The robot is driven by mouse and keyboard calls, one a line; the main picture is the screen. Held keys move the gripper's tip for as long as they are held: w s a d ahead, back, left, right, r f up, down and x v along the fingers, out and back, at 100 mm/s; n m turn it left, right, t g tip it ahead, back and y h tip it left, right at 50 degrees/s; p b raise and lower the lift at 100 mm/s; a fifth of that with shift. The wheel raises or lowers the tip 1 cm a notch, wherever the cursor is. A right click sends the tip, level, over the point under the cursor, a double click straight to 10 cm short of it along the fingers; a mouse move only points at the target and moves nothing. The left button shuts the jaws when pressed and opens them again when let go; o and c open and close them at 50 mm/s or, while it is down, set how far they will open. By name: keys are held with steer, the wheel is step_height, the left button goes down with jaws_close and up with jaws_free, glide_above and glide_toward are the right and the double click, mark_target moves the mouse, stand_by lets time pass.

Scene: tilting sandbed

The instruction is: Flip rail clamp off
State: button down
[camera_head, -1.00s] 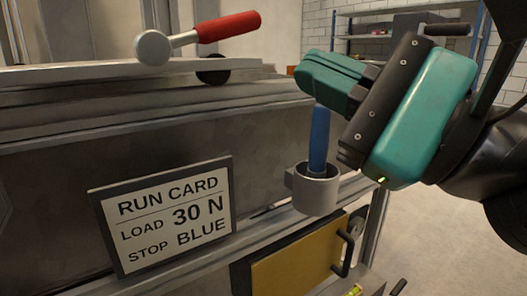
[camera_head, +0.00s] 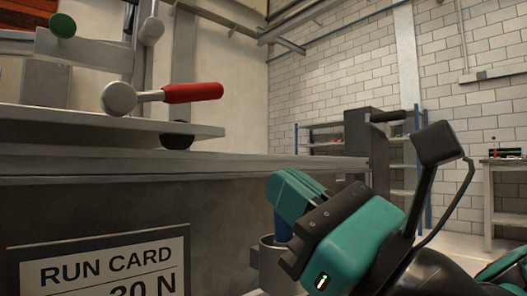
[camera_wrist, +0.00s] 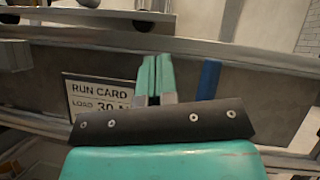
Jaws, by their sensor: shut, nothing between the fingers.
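The clamp lever has a red grip (camera_head: 193,92) and a round grey pivot knob (camera_head: 119,99). It lies nearly level above the bed's edge in the head view, grip pointing right. My gripper (camera_head: 288,194) is right of and below the red grip, apart from it. Its teal fingers are shut together and empty, and they also show in the wrist view (camera_wrist: 155,77). The red grip does not show in the wrist view.
A run card (camera_head: 100,272) is on the bed's front side. A blue handle (camera_wrist: 209,78) stands in a grey cup (camera_head: 272,262) close by my gripper, partly hidden by it in the head view. A green knob (camera_head: 62,24) is at upper left. Shelves stand behind.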

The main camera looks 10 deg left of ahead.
mark_target(173, 94)
steer(key=s+r+p+x, duration=0.1)
steer(key=r+p+x, duration=0.1)
steer(key=p+x, duration=0.8)
steer(key=shift+a+r, duration=0.2)
steer(key=shift+r, duration=0.35)
steer(key=shift+w, duration=0.1)
